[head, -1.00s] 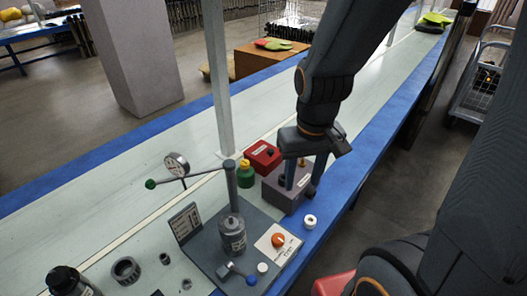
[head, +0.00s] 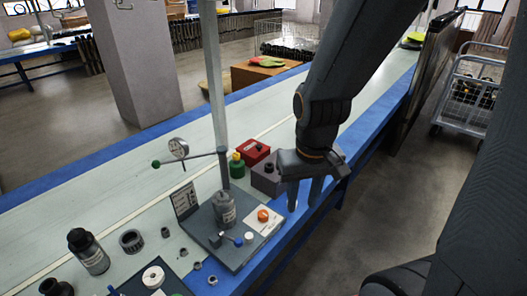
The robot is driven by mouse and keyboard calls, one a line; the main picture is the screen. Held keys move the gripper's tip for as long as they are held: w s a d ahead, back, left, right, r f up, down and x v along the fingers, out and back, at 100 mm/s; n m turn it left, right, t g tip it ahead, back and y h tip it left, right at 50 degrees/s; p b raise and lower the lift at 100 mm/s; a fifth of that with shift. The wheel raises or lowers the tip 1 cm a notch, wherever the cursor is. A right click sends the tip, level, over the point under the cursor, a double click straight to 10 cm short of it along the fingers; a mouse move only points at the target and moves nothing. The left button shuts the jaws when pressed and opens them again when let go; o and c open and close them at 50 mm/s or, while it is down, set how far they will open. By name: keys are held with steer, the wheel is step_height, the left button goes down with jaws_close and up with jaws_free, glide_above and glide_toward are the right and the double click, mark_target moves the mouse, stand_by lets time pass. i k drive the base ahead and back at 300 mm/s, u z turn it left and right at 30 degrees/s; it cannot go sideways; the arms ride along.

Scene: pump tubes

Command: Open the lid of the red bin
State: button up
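No red bin with a lid can be made out for certain in view. A small red box (head: 255,152) with a black knob and a pale label sits on the bench beside a green bottle (head: 237,166). My gripper (head: 304,194) points down over the blue front edge of the bench, in front of a grey-purple block (head: 267,179). Its two fingers are apart with nothing seen between them. The gripper and arm partly hide the block's right side.
A pump stand with a cylinder (head: 224,208) and long lever, an orange knob (head: 263,215) and a gauge (head: 178,148) stands left of my gripper. A wire cart (head: 472,95) stands right; floor between is clear.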

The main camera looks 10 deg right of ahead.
mark_target(254, 149)
steer(key=z, duration=0.4)
steer(key=i, duration=1)
steer(key=u, duration=0.5)
